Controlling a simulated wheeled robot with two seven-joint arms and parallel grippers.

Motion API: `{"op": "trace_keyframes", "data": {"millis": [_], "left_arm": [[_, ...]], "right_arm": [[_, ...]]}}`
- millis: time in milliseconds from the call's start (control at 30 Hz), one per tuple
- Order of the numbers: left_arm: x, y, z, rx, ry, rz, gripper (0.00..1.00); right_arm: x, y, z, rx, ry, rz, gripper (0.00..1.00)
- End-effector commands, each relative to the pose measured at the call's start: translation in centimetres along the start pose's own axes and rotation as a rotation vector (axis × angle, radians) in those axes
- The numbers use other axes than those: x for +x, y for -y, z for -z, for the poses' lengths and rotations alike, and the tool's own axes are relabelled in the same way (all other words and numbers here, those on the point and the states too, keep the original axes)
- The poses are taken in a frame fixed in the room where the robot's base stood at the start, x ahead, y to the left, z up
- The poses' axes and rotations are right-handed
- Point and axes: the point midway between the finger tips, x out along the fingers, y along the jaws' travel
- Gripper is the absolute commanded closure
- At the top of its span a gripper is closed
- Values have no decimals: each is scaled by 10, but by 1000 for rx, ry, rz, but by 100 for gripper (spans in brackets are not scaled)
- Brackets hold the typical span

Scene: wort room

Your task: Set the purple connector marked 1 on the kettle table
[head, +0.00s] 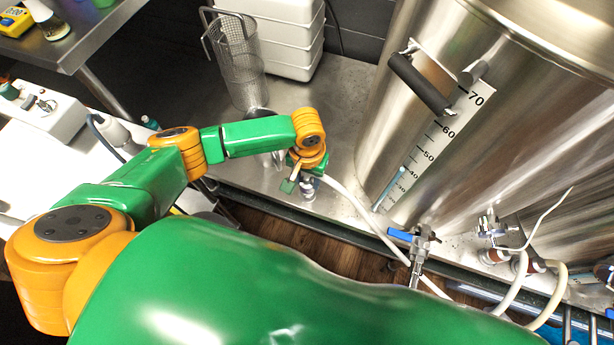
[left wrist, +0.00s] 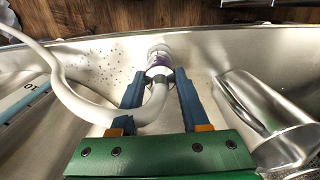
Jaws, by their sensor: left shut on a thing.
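My left gripper (head: 298,185) is low over the front part of the steel kettle table (head: 345,95). In the left wrist view its blue fingers (left wrist: 160,84) are shut on a metal connector with a purple band (left wrist: 160,66). A white hose runs from the connector and curls off to the left there. In the head view the connector (head: 308,189) shows small at the fingertips. I cannot read a number on it. I cannot tell whether it touches the table top or hangs just above it. My right gripper is not in view.
A large kettle (head: 420,150) with a level scale fills the right side. A wire mesh basket (head: 236,65) and white tubs (head: 280,40) stand at the back. A steel jug (left wrist: 262,110) lies close right of the gripper. The white hose (head: 365,215) crosses the table's front edge.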

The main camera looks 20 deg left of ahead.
Motion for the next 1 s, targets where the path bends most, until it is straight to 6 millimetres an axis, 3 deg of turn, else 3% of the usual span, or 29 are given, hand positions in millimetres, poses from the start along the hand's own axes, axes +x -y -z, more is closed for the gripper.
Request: {"op": "trace_keyframes", "data": {"millis": [967, 1000], "left_arm": [[20, 0, 0, 1, -1, 0, 100], [20, 0, 0, 1, -1, 0, 49]], "right_arm": [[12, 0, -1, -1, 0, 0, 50], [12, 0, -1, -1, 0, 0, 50]]}}
